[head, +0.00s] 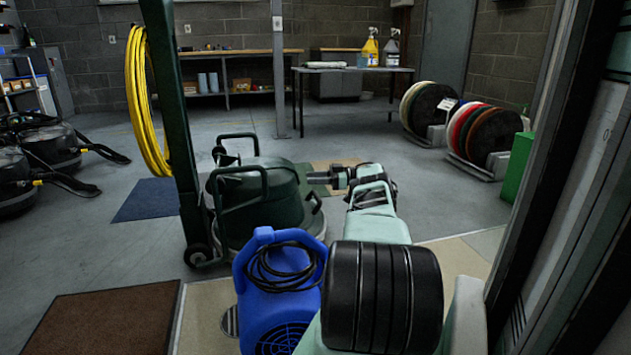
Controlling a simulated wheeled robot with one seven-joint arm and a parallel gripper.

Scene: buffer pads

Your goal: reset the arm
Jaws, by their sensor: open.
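My arm, pale green with black joints, reaches forward from the bottom of the head view. My gripper (318,178) is at its far end, pointing left, and appears small and partly hidden by my own wrist. The jaws are open, and I see nothing held between them. In the picture the gripper is just right of a dark green floor machine (255,198); I cannot tell the gap between them.
A blue blower (278,300) with a coiled black cable stands close, left of my arm. Round pads stand in racks (481,172) at the right. A table (352,70) with bottles is farther back. A door frame (560,150) is close on the right. Open floor (440,200) lies beyond my arm.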

